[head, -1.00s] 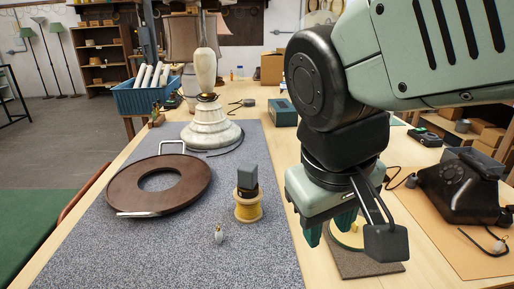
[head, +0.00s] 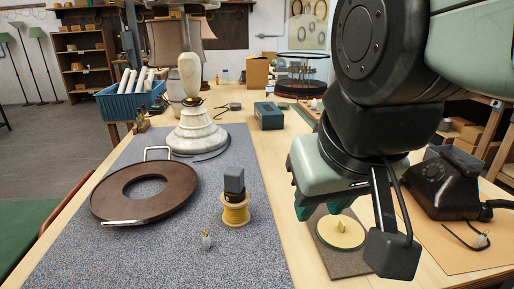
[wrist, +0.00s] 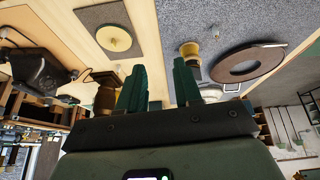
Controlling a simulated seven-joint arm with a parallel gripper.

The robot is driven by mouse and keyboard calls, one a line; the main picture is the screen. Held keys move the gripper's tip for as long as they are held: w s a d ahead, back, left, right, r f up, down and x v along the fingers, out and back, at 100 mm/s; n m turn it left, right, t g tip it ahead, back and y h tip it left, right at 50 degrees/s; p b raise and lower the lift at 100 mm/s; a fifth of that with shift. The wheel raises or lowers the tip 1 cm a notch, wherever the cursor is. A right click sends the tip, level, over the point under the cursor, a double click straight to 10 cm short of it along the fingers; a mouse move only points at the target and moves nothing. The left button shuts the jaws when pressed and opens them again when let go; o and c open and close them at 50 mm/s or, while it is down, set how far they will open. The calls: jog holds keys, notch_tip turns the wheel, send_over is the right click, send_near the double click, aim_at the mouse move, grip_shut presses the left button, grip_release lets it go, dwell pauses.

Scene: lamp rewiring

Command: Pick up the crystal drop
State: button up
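A small clear drop with a gold-coloured top, which looks like the crystal drop (head: 206,241), stands on the grey speckled mat (head: 120,262), in front of the yellow spool (head: 236,214). My gripper (head: 320,204) hangs well to the right of the drop, above and behind the yellow disc (head: 341,233). Its green fingers are apart with nothing between them in the wrist view (wrist: 160,88).
A dark block (head: 234,181) sits on the spool. A brown ring (head: 110,196) with a handle lies at the left, before the lamp base (head: 197,137). The black telephone (head: 442,184) stands at the right. The mat's front is mostly clear.

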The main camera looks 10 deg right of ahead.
jog(key=w+d+f+n+g+h, duration=0.2)
jog(key=w+d+f+g+h, duration=0.15)
jog(key=w+d, duration=0.55)
jog(key=n+g+h, duration=0.8)
jog(key=n, duration=0.1)
send_near(482, 238)
jog(key=a+r, duration=0.7)
jog(key=a, duration=0.1)
jog(key=d+f+n+h, duration=0.1)
jog(key=d+f+n, duration=0.1)
jog(key=d+f, duration=0.1)
jog(key=d+f+n+h, duration=0.2)
jog(key=d+f+n, duration=0.1)
jog(key=d+f+n+h, duration=0.2)
jog(key=d+f+n, duration=0.1)
jog(key=d, duration=0.1)
jog(key=shift+s+f, duration=0.1)
jog(key=shift+s, duration=0.1)
jog(key=shift+n, duration=0.3)
jog(key=x, duration=0.7)
jog(key=shift+d, duration=0.15)
jog(key=shift+s, duration=0.1)
jog(key=shift+c, duration=0.5)
grip_shut()
